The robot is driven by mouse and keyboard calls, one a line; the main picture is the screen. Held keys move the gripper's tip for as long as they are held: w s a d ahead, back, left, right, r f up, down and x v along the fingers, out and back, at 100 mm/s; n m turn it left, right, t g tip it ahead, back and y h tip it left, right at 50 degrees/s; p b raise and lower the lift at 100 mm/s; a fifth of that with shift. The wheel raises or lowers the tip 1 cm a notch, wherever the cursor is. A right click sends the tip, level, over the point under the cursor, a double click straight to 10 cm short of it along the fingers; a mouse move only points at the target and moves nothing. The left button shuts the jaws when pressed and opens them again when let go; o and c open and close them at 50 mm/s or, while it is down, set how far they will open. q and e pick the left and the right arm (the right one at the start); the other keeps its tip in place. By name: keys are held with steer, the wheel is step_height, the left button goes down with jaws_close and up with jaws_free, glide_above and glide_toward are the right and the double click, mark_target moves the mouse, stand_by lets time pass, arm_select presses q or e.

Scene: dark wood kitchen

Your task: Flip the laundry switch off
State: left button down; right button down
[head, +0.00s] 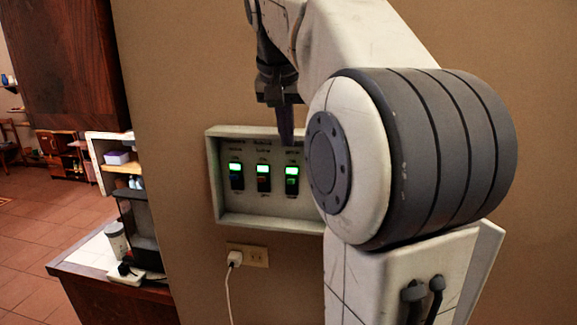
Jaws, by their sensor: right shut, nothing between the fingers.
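A pale switch panel (248,207) is mounted on the tan wall. Three dark switches show on it: a left switch (236,177), a middle switch (264,178) and a right switch (292,181). Each has a lit green upper part. The labels above them are too small to read, so I cannot tell which is the laundry switch. My right gripper (286,135) is shut and empty, pointing down in front of the panel's upper edge, above the right switch. My right arm hides the panel's right end. My left gripper is out of view.
A wall outlet (257,257) with a white plug (235,258) and cord sits below the panel. At left, a counter (85,252) holds a coffee machine (143,230) and a cup (116,240). A dark wood cabinet (70,60) hangs at upper left.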

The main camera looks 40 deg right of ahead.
mark_target(291, 179)
steer(key=p+x, duration=0.1)
steer(key=x, duration=0.8)
steer(key=shift+w, duration=0.1)
